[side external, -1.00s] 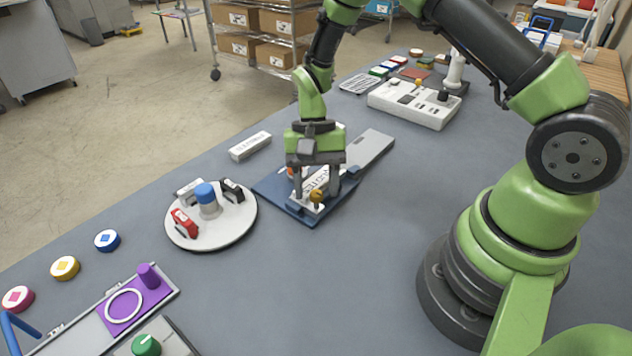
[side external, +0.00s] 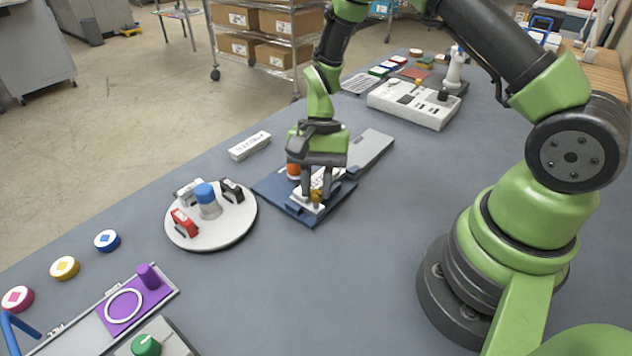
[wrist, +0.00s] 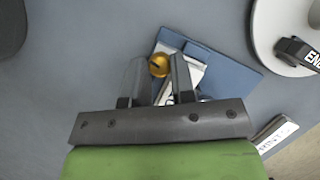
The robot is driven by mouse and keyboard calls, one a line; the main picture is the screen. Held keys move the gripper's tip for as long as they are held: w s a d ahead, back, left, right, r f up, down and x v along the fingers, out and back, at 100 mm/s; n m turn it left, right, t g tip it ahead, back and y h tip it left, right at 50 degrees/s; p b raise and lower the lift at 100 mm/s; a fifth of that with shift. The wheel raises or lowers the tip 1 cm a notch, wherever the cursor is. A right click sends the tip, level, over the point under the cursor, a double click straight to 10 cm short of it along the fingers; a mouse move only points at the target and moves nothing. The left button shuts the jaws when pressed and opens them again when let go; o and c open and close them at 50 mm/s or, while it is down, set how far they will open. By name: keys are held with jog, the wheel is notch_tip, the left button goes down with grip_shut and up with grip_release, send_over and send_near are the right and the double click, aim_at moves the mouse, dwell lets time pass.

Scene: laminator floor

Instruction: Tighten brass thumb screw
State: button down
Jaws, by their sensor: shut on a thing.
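The brass thumb screw (wrist: 159,66) shows as a round gold knob between my fingertips in the wrist view. In the side view the brass screw (side external: 316,196) stands at the front of a white block on the blue fixture plate (side external: 272,187). My gripper (side external: 316,200) points down over the front of this plate, with a finger on either side of the screw. In the wrist view my gripper (wrist: 158,70) is shut on the screw. The screw's shaft and the finger contact are partly hidden.
An orange knob (side external: 293,170) stands on the plate beside my gripper. A grey slide (side external: 372,146) extends behind it. A round white turntable (side external: 184,238) with red, black and grey clips is at the left. A white control box (side external: 412,108) stands behind. The table to the right is clear.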

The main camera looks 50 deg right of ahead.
jog(key=m+t, duration=0.1)
jog(key=m, duration=0.2)
jog(key=shift+s+m+y, duration=0.15)
jog(key=shift+m+y, duration=0.15)
jog(key=shift+m, duration=0.1)
jog(key=m+t, duration=0.2)
jog(key=m, duration=0.2)
jog(key=shift+s+m, duration=0.15)
jog(key=shift+m, duration=0.15)
jog(key=m+t, duration=0.1)
jog(key=m, duration=0.2)
jog(key=shift+s, duration=0.15)
jog(key=shift+a+m+t+h, duration=0.1)
jog(key=shift+m+t+h, duration=0.55)
jog(key=shift+m, duration=1.25)
jog(key=shift+t, duration=0.25)
jog(key=c, duration=0.9)
grip_release()
jog(key=shift+c, duration=0.2)
jog(key=shift+r, duration=0.1)
